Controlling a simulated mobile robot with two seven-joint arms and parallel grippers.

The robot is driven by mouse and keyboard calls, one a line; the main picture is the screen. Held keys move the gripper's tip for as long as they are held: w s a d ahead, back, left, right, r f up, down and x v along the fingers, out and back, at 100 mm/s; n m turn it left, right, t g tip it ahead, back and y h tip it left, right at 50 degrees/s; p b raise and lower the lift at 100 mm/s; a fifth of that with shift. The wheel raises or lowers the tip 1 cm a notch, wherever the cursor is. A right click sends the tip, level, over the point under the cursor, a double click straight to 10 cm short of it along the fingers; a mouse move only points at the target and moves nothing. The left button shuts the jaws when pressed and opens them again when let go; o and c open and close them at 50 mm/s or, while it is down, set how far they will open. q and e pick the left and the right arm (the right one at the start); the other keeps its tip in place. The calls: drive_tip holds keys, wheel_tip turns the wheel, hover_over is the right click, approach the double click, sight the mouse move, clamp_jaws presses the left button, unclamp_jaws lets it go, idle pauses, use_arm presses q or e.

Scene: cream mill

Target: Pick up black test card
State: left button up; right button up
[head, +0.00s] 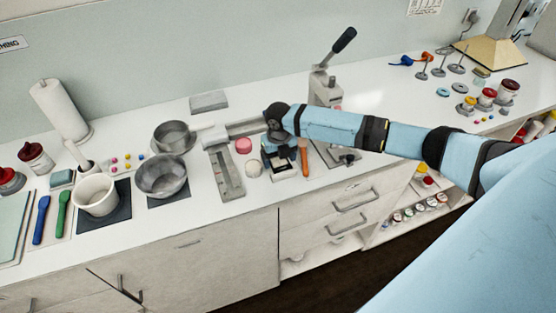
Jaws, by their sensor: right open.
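My right arm reaches in from the right, and its dark wrist is over the middle of the counter. My right gripper (283,160) hangs below the wrist, open, close over the counter. A small dark-and-white patch lies at the gripper, partly hidden by it; I cannot tell whether it is the black test card. Two other flat black squares show further left: one (117,216) under a white cup, one (180,194) under a metal bowl. My left gripper is not in view.
A grey grooved gauge block (228,182) and a pink round piece (243,146) are left of the gripper. An orange-brown handle (304,158) is close on its right. A lever press (325,88) stands behind. The counter's front edge is near.

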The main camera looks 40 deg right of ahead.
drive_tip(key=shift+f, duration=0.2)
idle(0.3)
drive_tip(key=c, duration=0.7)
